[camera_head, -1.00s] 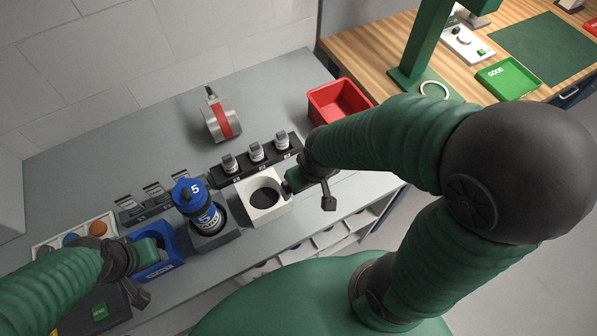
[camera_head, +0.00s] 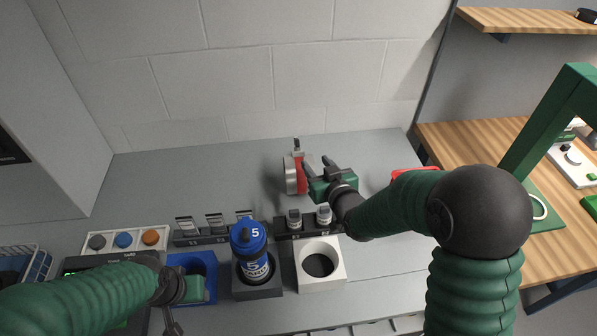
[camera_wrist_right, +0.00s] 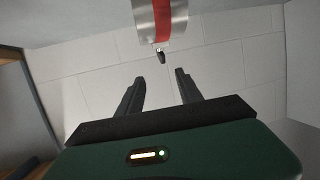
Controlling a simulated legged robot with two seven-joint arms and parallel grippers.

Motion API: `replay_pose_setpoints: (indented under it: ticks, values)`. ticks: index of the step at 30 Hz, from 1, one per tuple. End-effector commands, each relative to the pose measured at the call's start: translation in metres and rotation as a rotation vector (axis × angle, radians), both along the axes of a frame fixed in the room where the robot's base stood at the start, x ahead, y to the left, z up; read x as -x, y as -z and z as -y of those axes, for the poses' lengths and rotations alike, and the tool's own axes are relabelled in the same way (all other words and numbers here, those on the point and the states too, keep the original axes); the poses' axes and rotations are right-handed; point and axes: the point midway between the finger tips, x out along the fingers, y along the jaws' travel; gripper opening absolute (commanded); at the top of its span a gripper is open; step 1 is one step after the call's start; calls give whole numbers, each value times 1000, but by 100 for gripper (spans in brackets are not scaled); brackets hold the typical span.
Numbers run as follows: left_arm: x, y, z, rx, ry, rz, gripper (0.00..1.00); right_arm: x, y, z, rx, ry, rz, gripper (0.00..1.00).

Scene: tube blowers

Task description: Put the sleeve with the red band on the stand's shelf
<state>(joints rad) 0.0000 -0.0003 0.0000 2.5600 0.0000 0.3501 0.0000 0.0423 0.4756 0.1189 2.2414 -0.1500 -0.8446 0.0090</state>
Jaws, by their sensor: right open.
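The metal sleeve with the red band (camera_head: 297,172) is at the back of the grey bench, with a small dark stem on it. In the right wrist view the sleeve (camera_wrist_right: 160,18) is at the top, beyond the fingertips. My right gripper (camera_head: 316,163) is open just right of the sleeve in the head view; in the wrist view the gap between its fingers (camera_wrist_right: 159,77) is empty. My left gripper (camera_head: 190,290) is by the blue bin at the front, its jaws unclear. A green stand (camera_head: 550,120) is on the wooden table at right; I cannot make out its shelf.
A blue bottle marked 5 (camera_head: 250,240) stands in a grey holder. A white block with a round hole (camera_head: 336,271) is beside it, with a black rack (camera_head: 285,224) behind. The red bin (camera_head: 405,172) is mostly hidden by my right arm. The bench left of the sleeve is clear.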

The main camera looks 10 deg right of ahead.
Motion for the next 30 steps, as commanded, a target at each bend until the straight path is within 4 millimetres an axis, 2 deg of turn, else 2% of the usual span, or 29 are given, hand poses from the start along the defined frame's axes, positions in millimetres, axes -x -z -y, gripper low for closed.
replay_pose_setpoints:
  ticks: [3,9,14,22,30]
  values:
    - [0,-5,0,0,0,0,43,-31,10,-6,0,0,-3,43]
    - [0,-9,0,0,0,0,43,-74,24,-15,1,0,-3,43]
    - [0,-12,0,0,0,0,43,-88,29,-19,1,1,-4,43]
    - [0,-22,0,0,0,0,43,-127,47,-30,1,2,-3,43]
    - [0,-21,0,0,0,0,43,-131,49,-31,2,1,-3,42]
